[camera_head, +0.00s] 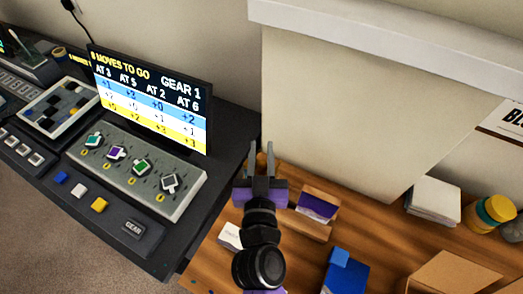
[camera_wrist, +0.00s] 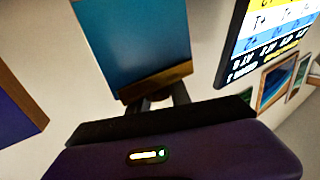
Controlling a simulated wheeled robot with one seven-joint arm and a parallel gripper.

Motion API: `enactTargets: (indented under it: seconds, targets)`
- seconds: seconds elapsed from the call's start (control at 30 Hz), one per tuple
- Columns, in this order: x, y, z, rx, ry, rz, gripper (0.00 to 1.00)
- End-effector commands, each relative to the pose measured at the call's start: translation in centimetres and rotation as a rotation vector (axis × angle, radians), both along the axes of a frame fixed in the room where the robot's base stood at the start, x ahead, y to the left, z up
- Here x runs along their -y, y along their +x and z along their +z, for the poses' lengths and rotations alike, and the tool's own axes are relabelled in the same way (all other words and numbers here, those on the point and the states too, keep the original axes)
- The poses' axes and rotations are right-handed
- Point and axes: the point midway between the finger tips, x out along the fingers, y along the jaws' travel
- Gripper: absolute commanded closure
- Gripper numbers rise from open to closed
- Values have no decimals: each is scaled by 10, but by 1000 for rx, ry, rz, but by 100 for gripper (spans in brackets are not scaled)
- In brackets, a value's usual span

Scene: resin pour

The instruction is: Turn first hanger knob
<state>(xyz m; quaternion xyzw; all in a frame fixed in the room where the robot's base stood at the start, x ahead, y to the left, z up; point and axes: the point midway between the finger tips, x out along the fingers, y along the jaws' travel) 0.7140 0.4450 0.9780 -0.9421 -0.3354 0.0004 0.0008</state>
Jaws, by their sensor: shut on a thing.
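Which one is the first hanger knob is not labelled. My gripper (camera_head: 262,152) is right of the console, over the wooden bench, apart from the knobs. Its fingers point up in the head view. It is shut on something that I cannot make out. In the wrist view my fingers (camera_wrist: 164,96) overlap a teal panel (camera_wrist: 130,45) with a brown edge.
A screen (camera_head: 150,98) stands behind the knobs and also shows in the wrist view (camera_wrist: 268,35). Coloured buttons (camera_head: 80,191) lie in front of the knobs. A purple-and-wood box (camera_head: 317,206), a blue item (camera_head: 346,275) and jars (camera_head: 494,210) are on the bench.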

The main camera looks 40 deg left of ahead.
Motion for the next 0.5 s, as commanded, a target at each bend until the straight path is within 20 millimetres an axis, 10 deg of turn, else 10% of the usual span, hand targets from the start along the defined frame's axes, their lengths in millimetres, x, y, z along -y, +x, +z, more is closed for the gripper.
enactTargets:
  seconds: [0.5]
  targets:
    - [1,2,-5,6,1,-91,100]
